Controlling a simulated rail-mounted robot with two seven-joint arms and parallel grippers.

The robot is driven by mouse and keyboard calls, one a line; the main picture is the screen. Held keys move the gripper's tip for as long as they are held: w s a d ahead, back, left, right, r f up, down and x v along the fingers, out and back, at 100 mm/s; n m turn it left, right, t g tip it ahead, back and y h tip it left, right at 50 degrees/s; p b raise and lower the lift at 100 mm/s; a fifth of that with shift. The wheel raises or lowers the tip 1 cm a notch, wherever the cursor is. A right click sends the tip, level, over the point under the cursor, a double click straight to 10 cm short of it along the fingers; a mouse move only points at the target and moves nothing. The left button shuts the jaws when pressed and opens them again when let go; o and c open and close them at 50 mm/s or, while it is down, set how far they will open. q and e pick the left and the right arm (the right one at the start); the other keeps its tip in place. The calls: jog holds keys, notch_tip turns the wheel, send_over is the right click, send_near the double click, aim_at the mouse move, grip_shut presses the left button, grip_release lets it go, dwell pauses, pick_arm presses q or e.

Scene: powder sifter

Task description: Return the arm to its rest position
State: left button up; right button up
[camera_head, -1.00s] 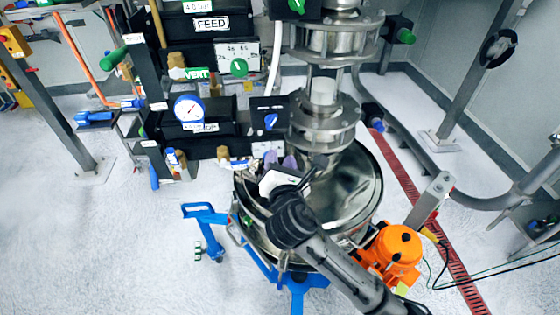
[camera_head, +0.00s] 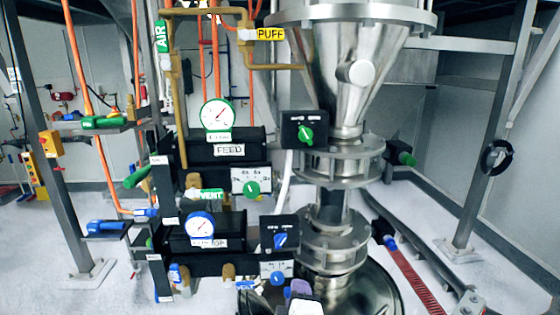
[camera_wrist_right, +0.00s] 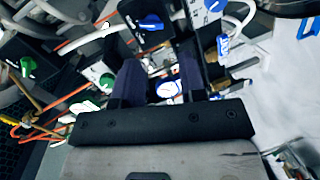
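My right gripper (camera_head: 291,290) shows at the bottom edge of the head view, its purple fingers and pale body just below the lower black control boxes. The rest of my right arm is out of that view. In the right wrist view the two dark fingers (camera_wrist_right: 160,72) stand apart with nothing between them. A gauge and piping show through the gap behind them. My left gripper is in neither view.
A control panel with a green-rimmed gauge (camera_head: 217,114), a blue-rimmed gauge (camera_head: 200,226) and knobs stands left of centre. The steel hopper (camera_head: 352,60) stands above the sifter bowl (camera_head: 372,290). Floor is open at the lower left.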

jog(key=s+d+m+g+y+p, duration=0.1)
jog(key=s+d+m+g+p, duration=0.2)
jog(key=s+d+m, duration=0.7)
jog(key=s+d+f+m+g+p, duration=0.1)
jog(key=s+d+f+g+p, duration=0.1)
jog(key=s+f, duration=0.4)
jog(key=s+d+f+m+g+h+p, duration=0.1)
jog(key=s+d+f+g+p, duration=0.2)
jog(key=s+f, duration=0.4)
jog(key=s+d+f+m+g+p, duration=0.1)
jog(key=s+f, duration=0.5)
jog(key=s, duration=0.9)
jog(key=d+g+p, duration=0.1)
jog(key=d+g, duration=0.1)
jog(key=g, duration=0.1)
jog(key=shift+s+f+m+p, duration=0.15)
jog(key=shift+s+m+p, duration=0.15)
jog(key=shift+m, duration=0.1)
